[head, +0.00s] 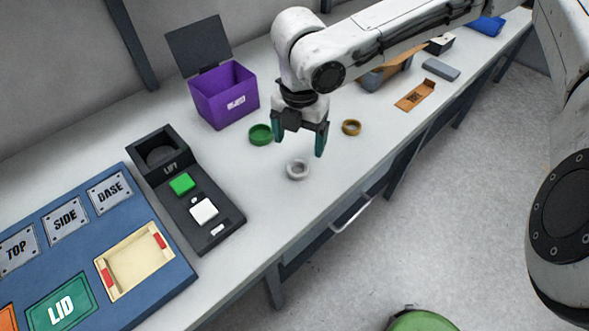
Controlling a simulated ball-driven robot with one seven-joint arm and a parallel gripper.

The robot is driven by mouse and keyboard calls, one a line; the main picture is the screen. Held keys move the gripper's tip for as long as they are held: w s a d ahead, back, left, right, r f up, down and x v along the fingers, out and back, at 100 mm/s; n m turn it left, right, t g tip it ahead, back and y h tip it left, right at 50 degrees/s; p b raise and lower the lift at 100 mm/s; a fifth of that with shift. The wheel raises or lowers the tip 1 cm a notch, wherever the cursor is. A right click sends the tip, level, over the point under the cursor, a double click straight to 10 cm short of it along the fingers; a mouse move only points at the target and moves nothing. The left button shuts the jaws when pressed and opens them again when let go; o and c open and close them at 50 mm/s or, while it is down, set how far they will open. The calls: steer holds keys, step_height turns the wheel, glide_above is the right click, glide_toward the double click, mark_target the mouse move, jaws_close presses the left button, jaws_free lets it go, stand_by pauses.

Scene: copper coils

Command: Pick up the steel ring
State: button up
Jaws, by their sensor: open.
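The steel ring (297,169) is a small light grey ring. It lies flat on the white table, left of the table's front edge. My gripper (298,147) has two green fingers, spread apart and pointing down, with nothing between them. It appears just above and behind the ring in the picture; the exact height gap is hard to tell. A green ring (261,135) lies to the left of my gripper and a brass-coloured ring (351,127) lies to the right.
A purple open-lidded box (226,98) stands behind. A black lift unit (187,190) with green and white buttons is at left, beside a blue board (85,235) with labelled plates. A brown card piece (416,95) and grey case (441,69) lie to the right. The table around the steel ring is clear.

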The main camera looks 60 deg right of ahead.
mark_target(297, 172)
steer(key=f, duration=0.9)
steer(key=shift+w+b, duration=0.2)
steer(key=shift+b, duration=0.1)
steer(key=c, duration=1.2)
steer(key=shift+r, duration=0.15)
steer(key=shift+c, duration=0.2)
